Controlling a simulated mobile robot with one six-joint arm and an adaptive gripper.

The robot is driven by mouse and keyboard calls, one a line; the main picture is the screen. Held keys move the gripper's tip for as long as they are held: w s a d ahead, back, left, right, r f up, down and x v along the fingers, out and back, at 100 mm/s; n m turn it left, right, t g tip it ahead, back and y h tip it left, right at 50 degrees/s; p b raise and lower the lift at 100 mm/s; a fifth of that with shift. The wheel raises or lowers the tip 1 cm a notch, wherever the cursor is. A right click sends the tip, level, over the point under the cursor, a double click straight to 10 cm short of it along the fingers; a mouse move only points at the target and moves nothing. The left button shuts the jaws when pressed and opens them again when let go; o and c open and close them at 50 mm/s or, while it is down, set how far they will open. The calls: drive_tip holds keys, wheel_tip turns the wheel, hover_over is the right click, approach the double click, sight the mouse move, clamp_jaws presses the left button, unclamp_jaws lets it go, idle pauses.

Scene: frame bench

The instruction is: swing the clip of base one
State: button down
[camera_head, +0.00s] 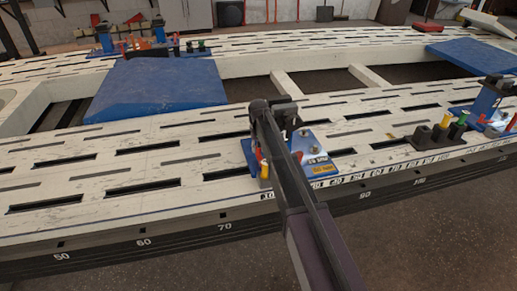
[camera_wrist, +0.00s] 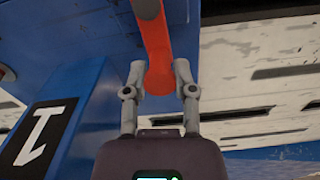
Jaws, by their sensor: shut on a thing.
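Base one is a blue base (camera_head: 318,166) with labels on the near bench beam, largely hidden behind my arm in the head view. In the wrist view, its blue body (camera_wrist: 85,90) carries a black plate with a white "1" (camera_wrist: 38,140). The orange-red clip (camera_wrist: 156,42) reaches down from the top of the wrist view. My gripper (camera_wrist: 160,76) is shut on the clip's rounded lower end, one grey finger on each side. In the head view, my gripper (camera_head: 278,110) is over the base, and its hold on the clip is hidden.
More fixtures stand at the back left (camera_head: 105,40). Blue panels (camera_head: 158,85) lie across the frame. The slotted beam to the left (camera_head: 100,175) is clear.

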drive_tip(key=shift+c, duration=2)
unclamp_jaws()
drive_tip(key=shift+a+n, duration=0.1)
drive_tip(key=shift+n, duration=0.3)
drive_tip(key=n, duration=0.1)
drive_tip(key=a+n, duration=0.1)
drive_tip(key=s+n, duration=0.1)
drive_tip(key=n, duration=0.1)
drive_tip(key=shift+a, duration=0.3)
drive_tip(key=n, duration=0.2)
drive_tip(key=s+n, duration=0.1)
drive_tip(key=s+a+n, duration=0.1)
drive_tip(key=n, duration=0.1)
drive_tip(key=shift+a+n, duration=0.1)
drive_tip(key=shift+n, duration=0.2)
drive_tip(key=shift+s+r+n, duration=0.1)
drive_tip(key=shift+r+n, duration=0.1)
drive_tip(key=shift+n, duration=0.1)
wheel_tip(320, 180, up, 14)
drive_tip(key=p, duration=1.4)
drive_tip(key=s+d+r+m+p, duration=0.2)
drive_tip(key=s+d+r+p, duration=0.8)
drive_tip(key=s+d+p, duration=0.1)
drive_tip(key=shift+r, duration=0.4)
drive_tip(key=shift+s, duration=0.1)
